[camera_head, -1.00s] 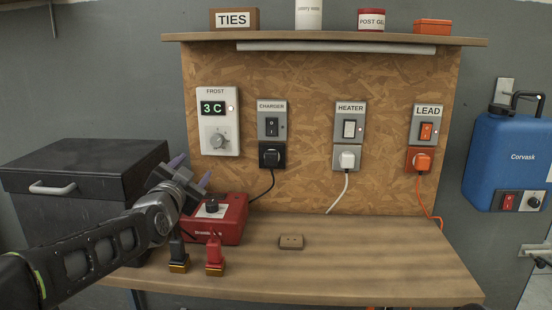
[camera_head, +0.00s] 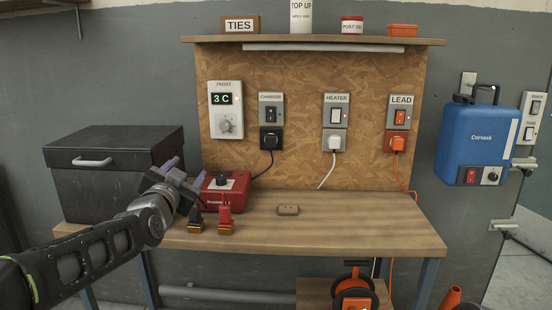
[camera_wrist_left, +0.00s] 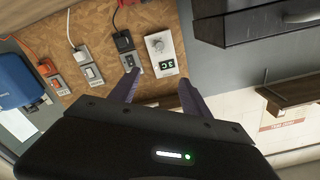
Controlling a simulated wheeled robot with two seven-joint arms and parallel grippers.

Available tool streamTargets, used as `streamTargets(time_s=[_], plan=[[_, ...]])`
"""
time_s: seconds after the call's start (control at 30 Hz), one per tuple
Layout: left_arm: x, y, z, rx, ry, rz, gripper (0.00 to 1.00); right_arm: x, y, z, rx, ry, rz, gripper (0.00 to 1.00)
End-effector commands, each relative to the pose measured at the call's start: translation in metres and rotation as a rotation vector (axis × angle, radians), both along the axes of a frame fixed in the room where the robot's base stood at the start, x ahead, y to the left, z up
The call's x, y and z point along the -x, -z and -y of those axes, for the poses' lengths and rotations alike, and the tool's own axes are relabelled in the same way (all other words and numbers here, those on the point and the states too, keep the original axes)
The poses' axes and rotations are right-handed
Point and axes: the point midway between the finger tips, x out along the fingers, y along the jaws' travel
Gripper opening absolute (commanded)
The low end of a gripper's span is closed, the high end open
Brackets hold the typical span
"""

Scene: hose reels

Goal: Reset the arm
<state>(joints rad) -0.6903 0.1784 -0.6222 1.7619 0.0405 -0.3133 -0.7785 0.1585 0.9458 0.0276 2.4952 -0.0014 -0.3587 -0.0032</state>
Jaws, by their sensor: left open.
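My left arm comes in from the left in the head view. Its gripper (camera_head: 183,177) is raised in front of the left end of the workbench (camera_head: 350,228), close to the red charger box (camera_head: 226,190) and the black cabinet box (camera_head: 115,150). In the left wrist view its two purple fingers (camera_wrist_left: 158,92) stand well apart, with nothing between them. The frost thermostat (camera_wrist_left: 160,55) and the socket board show beyond the fingers, upside down. My right gripper shows in neither view.
A black and a red clamp (camera_head: 225,220) stand at the bench's front left. A blue Corvask unit (camera_head: 475,138) hangs at right. An orange reel (camera_head: 354,290) sits below.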

Motion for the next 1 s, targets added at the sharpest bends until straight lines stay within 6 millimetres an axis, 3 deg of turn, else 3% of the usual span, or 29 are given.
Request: streamTargets(time_s=[0.23,0.37,0.53,0.63,0.77,0.87,1.0], plan=[[0.007,0.042,0.035,0.147,0.05,-0.084,0.55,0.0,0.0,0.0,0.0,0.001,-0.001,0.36],[0.012,0.08,0.059,0.206,0.075,-0.161,0.55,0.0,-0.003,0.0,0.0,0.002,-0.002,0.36],[0.025,0.153,0.089,0.285,0.091,-0.312,0.55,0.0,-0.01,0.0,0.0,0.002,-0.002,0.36],[0.044,0.218,0.105,0.341,0.084,-0.45,0.55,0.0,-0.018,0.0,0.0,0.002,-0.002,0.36],[0.09,0.315,0.119,0.418,0.046,-0.669,0.55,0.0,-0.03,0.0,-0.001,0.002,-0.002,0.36],[0.138,0.383,0.124,0.474,0.001,-0.842,0.55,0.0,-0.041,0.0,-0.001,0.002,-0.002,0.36],[0.226,0.461,0.128,0.55,-0.076,-1.09,0.55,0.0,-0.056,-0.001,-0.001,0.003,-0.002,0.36]])
